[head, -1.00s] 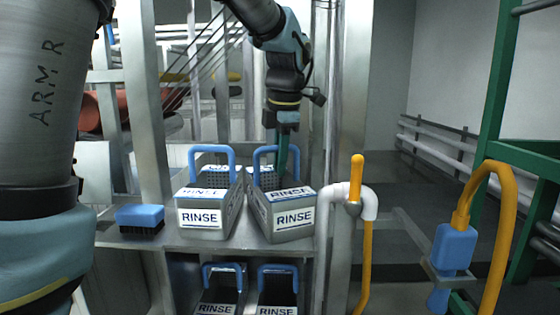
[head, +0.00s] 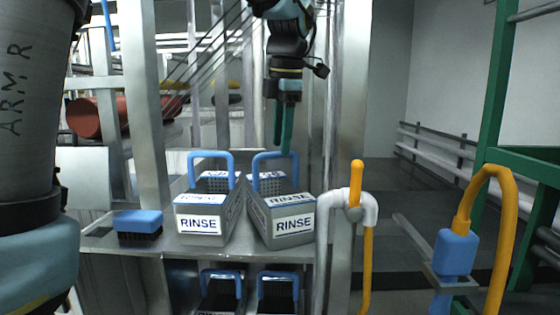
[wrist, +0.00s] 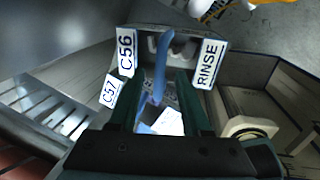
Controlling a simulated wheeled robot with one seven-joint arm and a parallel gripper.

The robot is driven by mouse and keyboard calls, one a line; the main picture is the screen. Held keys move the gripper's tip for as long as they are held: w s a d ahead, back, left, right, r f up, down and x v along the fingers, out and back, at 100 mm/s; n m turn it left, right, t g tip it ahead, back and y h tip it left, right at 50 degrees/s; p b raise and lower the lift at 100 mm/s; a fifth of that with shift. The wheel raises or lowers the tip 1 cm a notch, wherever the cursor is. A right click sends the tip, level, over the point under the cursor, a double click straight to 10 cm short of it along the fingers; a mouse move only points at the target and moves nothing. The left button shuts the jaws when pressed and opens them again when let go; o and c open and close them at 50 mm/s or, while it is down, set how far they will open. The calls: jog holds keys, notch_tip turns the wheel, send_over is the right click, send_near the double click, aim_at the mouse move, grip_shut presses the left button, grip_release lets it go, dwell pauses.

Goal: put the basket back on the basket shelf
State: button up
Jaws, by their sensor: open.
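Two grey baskets marked RINSE stand side by side on the upper shelf (head: 160,245), a left basket (head: 212,205) and a right basket (head: 285,222). Each has a blue handle standing up, and the right one is turned slightly. My gripper (head: 284,148) is open and empty, pointing down just above the right basket's handle (head: 274,156). In the wrist view, the blue handle (wrist: 160,65) shows between the two open fingers of my gripper (wrist: 158,88), with the RINSE label beyond. Whether a finger touches the handle I cannot tell.
Two more RINSE baskets (head: 220,290) (head: 277,290) sit on the shelf below. A blue brush (head: 138,222) lies left of the baskets. A white pipe with an orange lever (head: 356,183) stands close on the right. A green frame and orange hose (head: 508,220) are farther right.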

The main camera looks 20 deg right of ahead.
jog(key=shift+s+r, duration=0.25)
jog(key=shift+r, duration=1)
jog(key=shift+s+r, duration=0.25)
jog(key=shift+r, duration=1)
